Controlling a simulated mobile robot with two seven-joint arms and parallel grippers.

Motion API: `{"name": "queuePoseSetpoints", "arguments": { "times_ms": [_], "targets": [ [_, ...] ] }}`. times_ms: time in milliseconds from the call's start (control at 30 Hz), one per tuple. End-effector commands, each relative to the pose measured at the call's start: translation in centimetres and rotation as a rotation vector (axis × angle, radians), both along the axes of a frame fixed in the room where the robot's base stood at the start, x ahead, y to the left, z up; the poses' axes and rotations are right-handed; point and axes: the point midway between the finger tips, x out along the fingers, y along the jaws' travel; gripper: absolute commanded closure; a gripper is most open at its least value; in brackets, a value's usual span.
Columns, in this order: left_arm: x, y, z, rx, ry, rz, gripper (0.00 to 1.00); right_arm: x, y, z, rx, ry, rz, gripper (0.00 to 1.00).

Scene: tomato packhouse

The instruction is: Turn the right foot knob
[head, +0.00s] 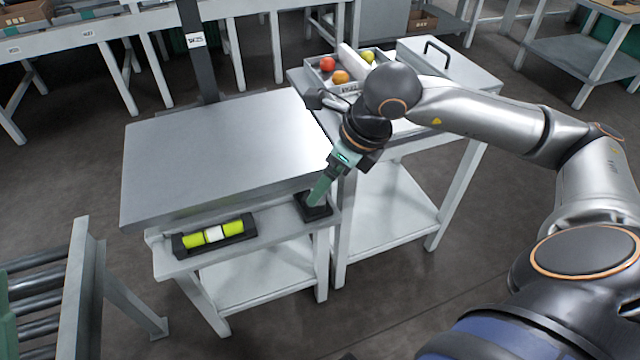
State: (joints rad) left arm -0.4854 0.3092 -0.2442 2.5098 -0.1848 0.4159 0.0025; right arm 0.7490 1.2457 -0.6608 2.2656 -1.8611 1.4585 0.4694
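A grey bench scale with a wide flat plate (225,140) stands on a white stand. On the stand's front ledge, a yellow-green level vial (213,234) with a pale middle section lies in a black holder. The right foot knob (314,210) is a dark piece at the ledge's right end, partly hidden by my gripper. My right gripper (318,196) points down at it, with green fingers reaching the knob. Whether the fingers are closed on it cannot be told from this angle. My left gripper is not recognisable in view.
A side table behind my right gripper holds a grey tray (315,76) with tomatoes and a lidded grey box (470,66). A roller conveyor (75,290) stands at lower left. A dark post (197,60) rises behind the scale. Open floor lies in front.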

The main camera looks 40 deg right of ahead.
Motion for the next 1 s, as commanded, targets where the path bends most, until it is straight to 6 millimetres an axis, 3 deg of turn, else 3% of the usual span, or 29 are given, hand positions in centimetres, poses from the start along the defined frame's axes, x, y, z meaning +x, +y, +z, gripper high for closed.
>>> {"name": "queuePoseSetpoints", "arguments": {
  "times_ms": [100,333,1000],
  "targets": [
    [0.0,0.2,1.3,-0.001,-0.013,0.012,1.00,-0.8,-0.5,2.8,-0.002,-0.004,-0.002,0.11],
    [0.0,0.4,2.0,0.010,-0.018,0.027,1.00,-2.0,-0.9,5.4,-0.001,-0.003,-0.001,0.11],
    [0.0,0.3,1.7,0.010,-0.008,0.027,1.00,-2.2,-0.9,5.8,0.002,0.001,0.002,0.11]
  ]
}}
